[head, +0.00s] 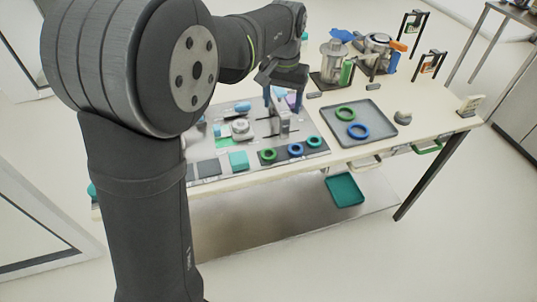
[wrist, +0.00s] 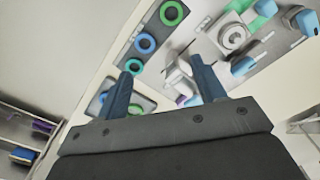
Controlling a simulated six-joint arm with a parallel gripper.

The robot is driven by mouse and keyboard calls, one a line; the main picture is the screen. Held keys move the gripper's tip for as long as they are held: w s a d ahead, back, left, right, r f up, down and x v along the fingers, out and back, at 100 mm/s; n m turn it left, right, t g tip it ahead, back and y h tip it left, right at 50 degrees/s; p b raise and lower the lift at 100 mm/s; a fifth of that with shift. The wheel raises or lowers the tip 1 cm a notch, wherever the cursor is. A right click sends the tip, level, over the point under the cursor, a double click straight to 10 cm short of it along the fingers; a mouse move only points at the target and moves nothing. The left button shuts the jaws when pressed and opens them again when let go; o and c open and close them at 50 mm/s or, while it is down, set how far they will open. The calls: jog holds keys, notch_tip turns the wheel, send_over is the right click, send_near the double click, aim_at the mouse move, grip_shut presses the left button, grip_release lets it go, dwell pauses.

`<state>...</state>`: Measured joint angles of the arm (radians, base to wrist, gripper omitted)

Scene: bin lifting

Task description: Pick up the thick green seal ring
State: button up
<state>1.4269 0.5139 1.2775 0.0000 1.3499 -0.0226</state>
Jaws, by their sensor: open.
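A thick-looking green ring (head: 268,154) lies at the left end of a dark strip on the table. It also shows at the top of the wrist view (wrist: 174,13). A blue ring (head: 296,149) and a teal ring (head: 314,142) lie in the same row. A wider green ring (head: 345,114) lies on the grey tray (head: 376,134) at right, beside a wider blue ring (head: 358,131). My gripper (wrist: 163,70) is open and empty, above the table behind the strip. In the wrist view, the row of rings lies beyond my fingertips.
A metal fixture (head: 281,119) stands under my gripper. A round white part (head: 240,128) and a teal block (head: 238,160) are to its left. A clear jar (head: 334,62) and other equipment stand at the back. A teal bin (head: 345,190) is on the lower shelf.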

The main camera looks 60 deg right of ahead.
jog(key=w+a+m, duration=0.2)
jog(key=m, duration=0.3)
send_over(268, 150)
jog(key=s+a, duration=0.1)
notch_tip(268, 150, down, 12)
jog(key=shift+a+r, duration=0.1)
jog(key=shift+w+a+f, duration=0.1)
jog(key=shift+f, duration=1.35)
jog(key=shift+w+a+f, duration=0.1)
jog(key=shift+f, duration=1.3)
jog(key=c, duration=1)
jog(key=shift+r, duration=0.1)
jog(key=shift+c, duration=0.3)
